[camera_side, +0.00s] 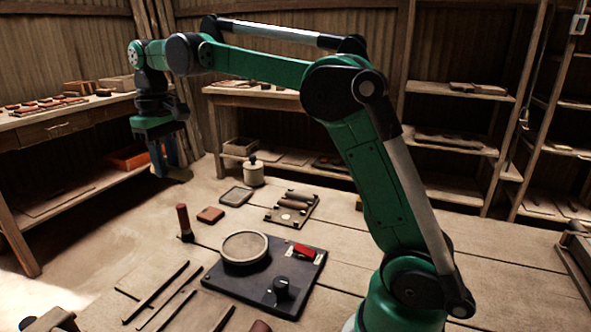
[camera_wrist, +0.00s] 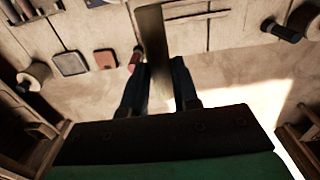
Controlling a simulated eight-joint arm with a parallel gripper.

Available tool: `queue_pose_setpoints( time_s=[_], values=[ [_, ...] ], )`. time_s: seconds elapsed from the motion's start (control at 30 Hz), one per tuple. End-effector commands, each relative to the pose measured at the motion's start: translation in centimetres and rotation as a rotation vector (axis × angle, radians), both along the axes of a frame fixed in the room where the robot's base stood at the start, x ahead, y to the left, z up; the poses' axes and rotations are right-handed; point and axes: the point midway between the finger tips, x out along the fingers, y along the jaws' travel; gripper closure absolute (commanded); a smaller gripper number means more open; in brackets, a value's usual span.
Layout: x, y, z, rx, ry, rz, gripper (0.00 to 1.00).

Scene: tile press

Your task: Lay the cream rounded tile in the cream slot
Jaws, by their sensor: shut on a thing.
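My gripper (camera_side: 168,168) hangs high at the left in the side view, beyond the work table and well clear of its top. In the wrist view the gripper's two dark fingers (camera_wrist: 158,68) are shut on a long, flat tan piece (camera_wrist: 152,35). In the side view this piece (camera_side: 179,175) shows as a dull tan sliver below the fingers. I cannot tell from its shaded look whether it is the cream rounded tile. A wooden board (camera_side: 291,209) with a pale round spot and brown rollers lies on the table. I cannot make out which place is the cream slot.
A red-brown tile (camera_side: 210,215), grey tray (camera_side: 236,196), pale jar (camera_side: 253,172) and upright red-handled tool (camera_side: 184,222) stand near. Thin sticks (camera_side: 160,290) lie in front.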

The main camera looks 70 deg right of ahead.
Motion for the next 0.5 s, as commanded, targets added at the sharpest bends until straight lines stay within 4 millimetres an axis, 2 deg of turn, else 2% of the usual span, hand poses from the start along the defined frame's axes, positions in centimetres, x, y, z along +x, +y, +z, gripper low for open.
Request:
queue_pose_setpoints(
  time_s=[0.03,0.1,0.2,0.3,0.4,0.5],
  values=[
    [-0.4,-3.0,0.0,0.000,0.000,-0.016,1.00],
    [-1.4,-6.9,0.0,0.000,0.000,-0.017,1.00],
    [-3.3,-12.1,0.0,-0.001,0.000,-0.017,1.00],
    [-5.6,-16.5,0.0,-0.001,0.000,-0.015,1.00],
    [-7.7,-19.7,0.0,-0.001,0.000,-0.012,1.00],
    [-9.3,-21.7,0.0,-0.001,0.000,-0.006,1.00]
  ],
)
